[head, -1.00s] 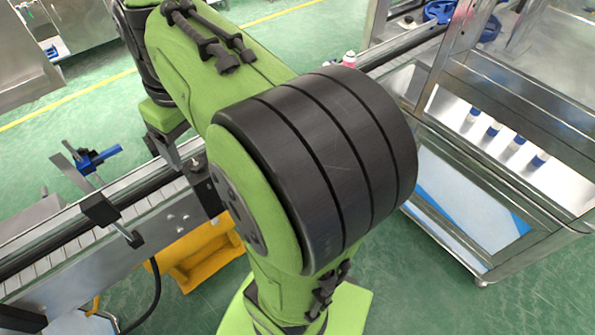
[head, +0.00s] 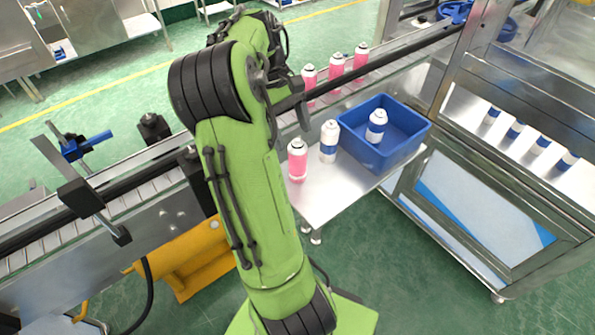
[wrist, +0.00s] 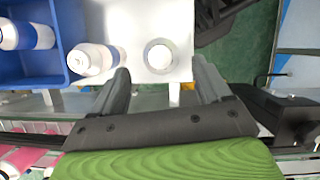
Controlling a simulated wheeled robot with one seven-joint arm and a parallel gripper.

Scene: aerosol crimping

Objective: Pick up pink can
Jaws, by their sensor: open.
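The pink can (head: 297,161) stands upright on the metal side table (head: 325,198), nearest my arm. In the wrist view it is seen from above as a round white top (wrist: 158,55), its pink side hidden. My gripper (wrist: 161,72) is open and empty, with its two fingers to either side of that top in the picture. In the head view the gripper is partly hidden by my arm and appears above and behind the can. I cannot tell the exact height gap.
A white-and-blue can (head: 329,141) stands close beside the pink can. A blue bin (head: 412,142) to its right holds another white-and-blue can (head: 376,126). Several pink cans (head: 336,68) stand on the conveyor behind. A metal cabinet (head: 480,220) stands on the right.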

